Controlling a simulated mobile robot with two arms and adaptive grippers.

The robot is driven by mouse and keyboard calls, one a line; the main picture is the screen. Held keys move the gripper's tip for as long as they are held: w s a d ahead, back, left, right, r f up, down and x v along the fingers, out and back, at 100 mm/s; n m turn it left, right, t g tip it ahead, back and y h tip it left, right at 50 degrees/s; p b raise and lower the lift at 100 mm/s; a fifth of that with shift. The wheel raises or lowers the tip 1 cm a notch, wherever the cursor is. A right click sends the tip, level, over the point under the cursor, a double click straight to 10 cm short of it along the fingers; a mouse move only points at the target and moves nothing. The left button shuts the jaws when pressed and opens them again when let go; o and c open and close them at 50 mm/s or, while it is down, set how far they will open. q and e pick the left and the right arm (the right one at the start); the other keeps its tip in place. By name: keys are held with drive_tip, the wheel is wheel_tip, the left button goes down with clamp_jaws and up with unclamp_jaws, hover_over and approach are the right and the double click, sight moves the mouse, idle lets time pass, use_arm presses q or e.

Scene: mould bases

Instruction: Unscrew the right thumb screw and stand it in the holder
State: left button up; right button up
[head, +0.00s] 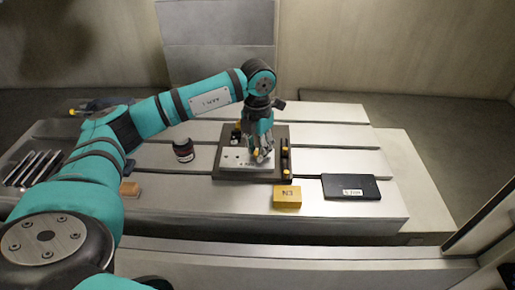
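My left gripper (262,156) points down over the mould base, a dark board (226,172) with a light metal plate (232,159) on it. Its fingertips are at the right part of the plate, and a small yellow thing shows beside them. I cannot tell whether the fingers are closed on a thumb screw. A dark strip (285,160), perhaps the holder, runs along the board's right edge, with small yellow parts on it. Another small yellow part shows at the board's back left. My gripper hides part of the plate. My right gripper is not in view.
A yellow block (287,197) and a black flat case (350,187) lie in front and to the right. A dark jar (183,150) and a brown block (129,189) are left. A rack of plates (32,168) stands far left. The slotted table (345,139) is clear at the back right.

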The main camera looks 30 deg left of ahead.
use_arm(q)
clamp_jaws()
drive_tip(key=n, duration=0.3)
drive_tip(key=shift+r+p, duration=0.1)
drive_tip(key=shift+p, duration=0.3)
drive_tip(key=n+p, duration=0.1)
drive_tip(key=n, duration=0.5)
drive_tip(key=n+p, duration=0.1)
drive_tip(key=n, duration=0.2)
drive_tip(key=n+p, duration=0.1)
drive_tip(key=n, duration=0.2)
drive_tip(key=shift+n+p, duration=0.3)
drive_tip(key=shift+n, duration=1.2)
